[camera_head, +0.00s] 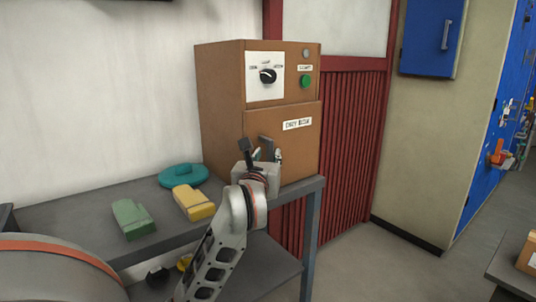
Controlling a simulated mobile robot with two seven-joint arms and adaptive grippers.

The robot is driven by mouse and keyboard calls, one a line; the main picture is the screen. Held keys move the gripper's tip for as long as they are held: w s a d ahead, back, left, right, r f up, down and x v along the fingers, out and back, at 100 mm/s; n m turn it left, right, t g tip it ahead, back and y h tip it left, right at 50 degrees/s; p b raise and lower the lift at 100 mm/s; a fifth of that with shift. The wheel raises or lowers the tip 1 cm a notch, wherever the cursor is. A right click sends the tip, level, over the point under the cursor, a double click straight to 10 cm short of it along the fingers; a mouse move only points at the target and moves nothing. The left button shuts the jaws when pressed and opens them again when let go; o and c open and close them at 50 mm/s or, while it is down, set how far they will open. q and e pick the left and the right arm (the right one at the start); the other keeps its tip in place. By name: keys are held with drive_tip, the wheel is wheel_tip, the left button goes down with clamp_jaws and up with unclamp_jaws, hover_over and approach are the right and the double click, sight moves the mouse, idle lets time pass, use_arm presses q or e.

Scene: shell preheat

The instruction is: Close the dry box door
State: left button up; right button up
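The brown dry box (222,85) stands on the grey bench against the wall. Its door (302,150), labelled on the front, covers the lower half and looks flush or nearly flush with the box; I cannot tell whether it is fully shut. My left gripper (262,154) is in front of the door's left part, its fingers apart. A dark handle (266,141) shows between or just behind the fingers; contact cannot be made out. The gripper hides the door's lower left. My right gripper is not in view.
A control panel with a black knob (267,76) and a green button (306,82) is above the door. A teal round object (183,175), a yellow block (194,203) and a green block (133,219) lie on the bench (75,210). The floor at right is clear.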

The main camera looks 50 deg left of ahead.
use_arm(q)
drive_tip(key=shift+v, duration=2.7)
